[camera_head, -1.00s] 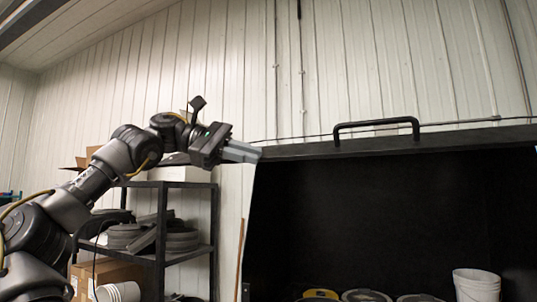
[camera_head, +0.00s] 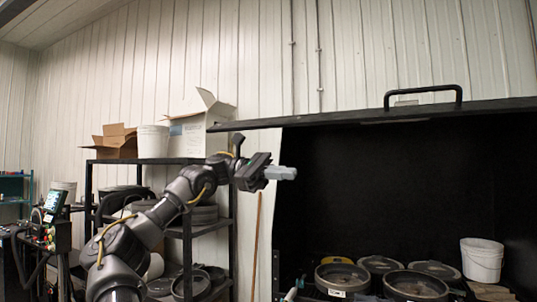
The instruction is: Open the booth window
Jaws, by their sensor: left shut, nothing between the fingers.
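The booth window (camera_head: 350,117) is a dark panel with a black handle (camera_head: 424,94) on top. It is seen almost edge-on, raised above the dark opening of the booth (camera_head: 350,190). My left gripper (camera_head: 290,173) is shut and empty. In the picture it lies just below the panel's lower edge, in front of the opening's left side, with a visible gap to the panel. The handle is well to the right of and above it. My right gripper is not in view.
Inside the booth are several round dark containers (camera_head: 341,278) and a white bucket (camera_head: 482,261). A black shelf (camera_head: 187,235) with cardboard boxes (camera_head: 116,142) and a white bin (camera_head: 153,141) stands left, behind my left arm. A control stand (camera_head: 58,235) is at the far left.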

